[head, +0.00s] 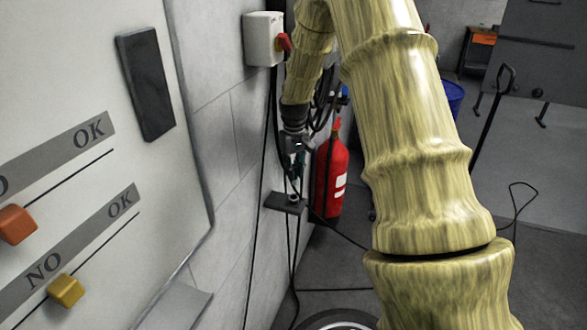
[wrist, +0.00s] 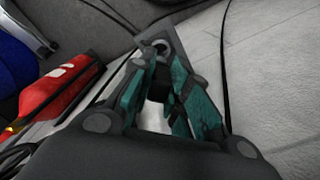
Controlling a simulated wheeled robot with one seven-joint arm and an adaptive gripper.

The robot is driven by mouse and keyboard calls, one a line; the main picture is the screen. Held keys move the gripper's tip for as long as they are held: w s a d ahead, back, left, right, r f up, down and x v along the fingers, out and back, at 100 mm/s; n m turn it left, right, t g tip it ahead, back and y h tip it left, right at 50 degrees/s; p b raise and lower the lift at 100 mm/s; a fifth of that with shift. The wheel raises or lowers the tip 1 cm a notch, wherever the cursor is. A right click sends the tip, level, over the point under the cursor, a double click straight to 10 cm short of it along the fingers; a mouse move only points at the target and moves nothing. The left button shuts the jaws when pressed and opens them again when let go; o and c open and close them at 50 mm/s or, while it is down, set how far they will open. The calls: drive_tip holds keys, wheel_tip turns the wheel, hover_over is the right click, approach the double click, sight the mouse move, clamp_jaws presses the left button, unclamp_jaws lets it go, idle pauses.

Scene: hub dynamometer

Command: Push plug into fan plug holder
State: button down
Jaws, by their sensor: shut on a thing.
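My gripper (head: 297,158) points down along the wall in the head view, a little above the fan plug holder (head: 278,204). The holder is a small dark bracket on the wall with a round socket on it. In the wrist view, the teal fingers of my gripper (wrist: 165,70) are closed around a dark plug (wrist: 158,86), which is mostly hidden between them. The holder (wrist: 172,34) and its round ring lie just beyond the fingertips. I cannot tell whether the plug touches the ring.
A red fire extinguisher (head: 331,172) stands close to the right of the holder. A white switch box (head: 262,39) with a red knob is on the wall above. Black cables hang along the wall and lie on the floor. A panel (head: 100,235) fills the left.

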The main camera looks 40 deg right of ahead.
drive_tip(key=shift+f+b, duration=1.7)
drive_tip(key=shift+f, duration=0.7)
drive_tip(key=shift+s+a+p, duration=0.1)
drive_tip(key=shift+p, duration=0.35)
drive_tip(key=shift+f, duration=1.3)
drive_tip(key=c, duration=1.3)
unclamp_jaws()
wheel_tip(320, 180, up, 12)
drive_tip(key=shift+r, duration=0.1)
